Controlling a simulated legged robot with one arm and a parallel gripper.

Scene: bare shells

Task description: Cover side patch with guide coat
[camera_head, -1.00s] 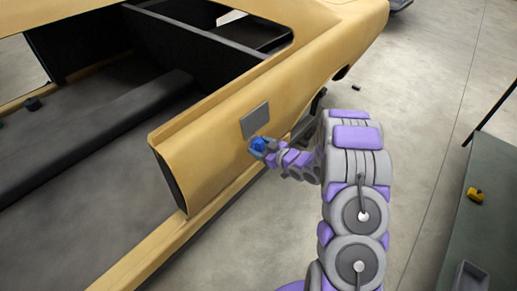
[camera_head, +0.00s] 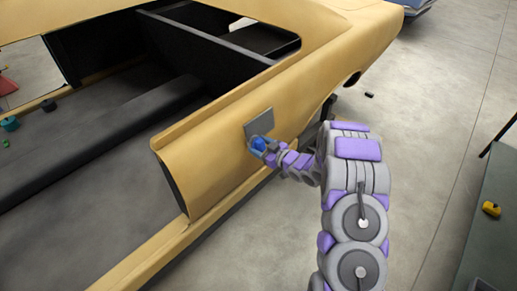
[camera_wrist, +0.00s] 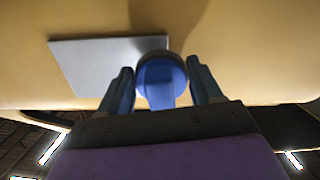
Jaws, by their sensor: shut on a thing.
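A grey rectangular patch (camera_head: 260,119) lies on the side of the yellow car shell (camera_head: 205,165). In the wrist view the patch (camera_wrist: 85,68) shows on the yellow panel, to the left of and behind the held tool. My gripper (camera_head: 262,148) is shut on a blue round-headed applicator (camera_head: 258,143), which also shows between the fingers in the wrist view (camera_wrist: 158,83). The applicator is at the patch's lower edge in the head view. I cannot tell whether it touches the surface. No differently coloured coat is visible on the patch.
A dark bench (camera_head: 495,215) with a yellow object (camera_head: 491,209) stands at the right. A small dark object (camera_head: 369,95) lies on the open concrete floor. Green and blue items (camera_head: 9,124) are inside the shell at the left.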

